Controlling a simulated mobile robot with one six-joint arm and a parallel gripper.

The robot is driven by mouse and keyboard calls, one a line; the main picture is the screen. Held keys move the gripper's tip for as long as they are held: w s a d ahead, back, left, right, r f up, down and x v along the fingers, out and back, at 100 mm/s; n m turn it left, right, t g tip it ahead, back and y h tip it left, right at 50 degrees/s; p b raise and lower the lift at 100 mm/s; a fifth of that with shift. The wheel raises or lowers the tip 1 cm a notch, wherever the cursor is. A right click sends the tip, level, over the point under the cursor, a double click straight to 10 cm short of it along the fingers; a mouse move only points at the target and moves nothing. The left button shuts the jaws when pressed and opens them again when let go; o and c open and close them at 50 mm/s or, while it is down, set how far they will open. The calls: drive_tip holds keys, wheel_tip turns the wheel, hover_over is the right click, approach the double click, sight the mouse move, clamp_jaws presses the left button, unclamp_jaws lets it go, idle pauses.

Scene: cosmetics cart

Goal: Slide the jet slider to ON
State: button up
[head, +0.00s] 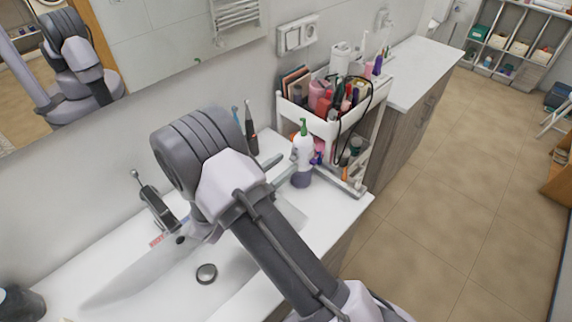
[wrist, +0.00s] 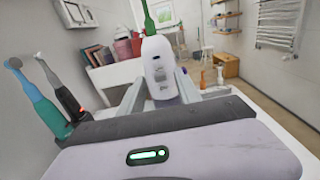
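The slider's setting is too small to read. My gripper (wrist: 160,82) points at the irrigator with its fingers apart, one towards each side of the body. Whether they touch it cannot be told. My wrist hides the irrigator's lower part in the wrist view.
Electric toothbrushes (head: 251,131) stand by the wall, left of the irrigator. A white cart (head: 324,129) full of cosmetics stands just behind it. The sink (head: 225,258) and tap (head: 158,208) lie below and left of my arm. Floor is open at the right.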

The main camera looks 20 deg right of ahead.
drive_tip(key=shift+w+d, duration=0.25)
drive_tip(key=shift+d, duration=0.45)
clamp_jaws()
